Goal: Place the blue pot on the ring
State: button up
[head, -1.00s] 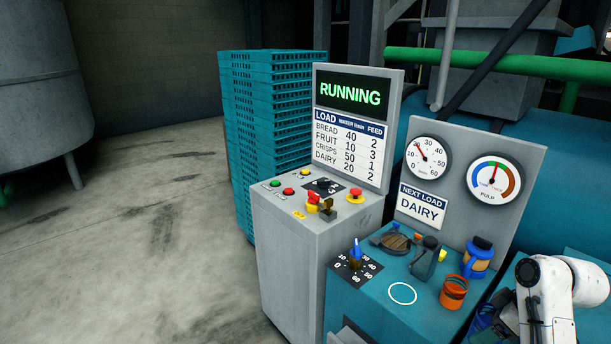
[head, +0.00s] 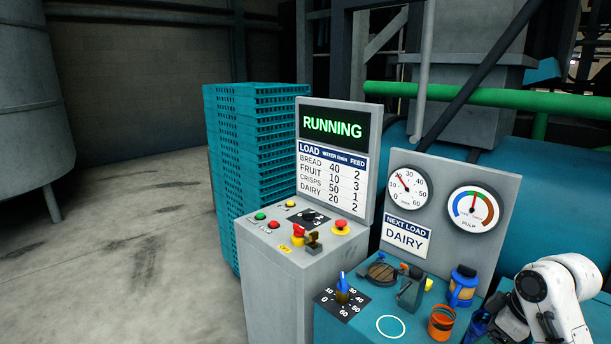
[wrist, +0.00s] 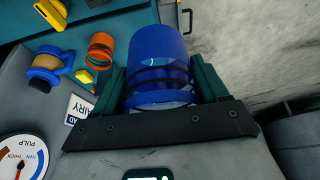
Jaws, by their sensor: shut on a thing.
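The blue pot (wrist: 158,60) fills the middle of the wrist view. My gripper (wrist: 160,85) is shut on it, with one dark green finger on each side. In the head view the pot (head: 478,325) shows only in part, dark blue, just left of my white arm and right of the orange pot; my fingers are hard to make out there. The ring (head: 390,326) is a thin white circle on the teal worktop, left of the orange pot and well left of the held pot. It is empty. I cannot see the ring in the wrist view.
An orange pot (head: 442,322) stands between the ring and the held pot. Behind are a blue jug with a tan band (head: 463,286), a grey-green container (head: 411,289) and a round brown-topped item (head: 381,272). A blue-handled dial (head: 342,289) is left of the ring.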

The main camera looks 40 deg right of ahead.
jog(key=w+a+f+m+b, duration=0.1)
jog(key=w+a+f, duration=0.5)
jog(key=w+a, duration=0.2)
jog(key=w+a+f+b, duration=0.2)
jog(key=w+a+f, duration=0.3)
jog(key=w+a, duration=0.25)
jog(key=a+f+b, duration=0.1)
jog(key=a+f, duration=0.6)
jog(key=a, duration=0.4)
jog(key=w+a+f+b, duration=0.1)
jog(key=a+f, duration=0.5)
jog(key=a, duration=0.5)
jog(key=shift+w+a+f, duration=0.25)
jog(key=shift+a+f, duration=0.1)
jog(key=shift+a, duration=0.05)
